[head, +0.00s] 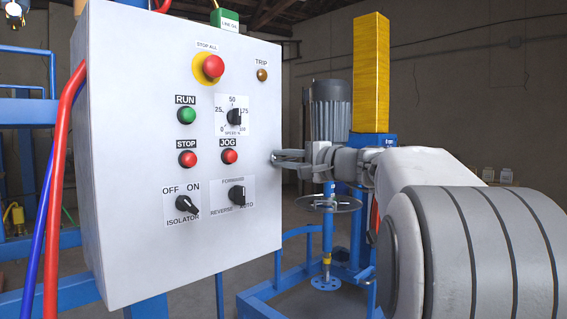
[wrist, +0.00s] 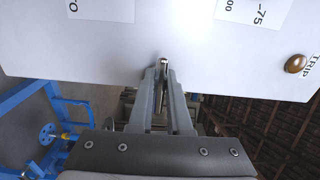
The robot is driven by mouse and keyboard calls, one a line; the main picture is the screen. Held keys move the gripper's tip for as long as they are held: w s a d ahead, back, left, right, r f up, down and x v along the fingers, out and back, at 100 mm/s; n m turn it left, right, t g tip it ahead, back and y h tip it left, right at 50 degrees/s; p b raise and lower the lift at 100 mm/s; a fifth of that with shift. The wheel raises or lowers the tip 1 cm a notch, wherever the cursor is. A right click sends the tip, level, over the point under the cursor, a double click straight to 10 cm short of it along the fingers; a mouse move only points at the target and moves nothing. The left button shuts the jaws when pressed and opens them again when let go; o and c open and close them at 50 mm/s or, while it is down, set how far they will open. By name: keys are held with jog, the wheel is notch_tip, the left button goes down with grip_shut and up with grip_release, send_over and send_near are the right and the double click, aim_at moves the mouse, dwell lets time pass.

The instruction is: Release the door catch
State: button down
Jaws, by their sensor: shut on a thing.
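The white control cabinet door (head: 140,240) fills the left half of the head view, and it looks closed. Its right edge is where my gripper (head: 277,158) reaches in from the right. In the wrist view my gripper (wrist: 163,68) has its two fingers around a small metal catch (wrist: 164,75) at the edge of the door panel (wrist: 110,55). The fingers are shut on it. In the head view the catch is mostly hidden by the fingertips.
The door front carries a red STOP ALL button (head: 213,66), a TRIP lamp (head: 262,75), several buttons and knobs. Behind stands the blue mixer with a grey motor (head: 332,110) and a yellow column cover (head: 370,75). Red and blue hoses (head: 58,180) run along the left.

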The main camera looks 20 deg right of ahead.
jog(key=c, duration=0.9)
grip_release()
jog(key=shift+o, duration=0.2)
jog(key=shift+s, duration=0.1)
jog(key=p+v, duration=0.1)
jog(key=v, duration=1.6)
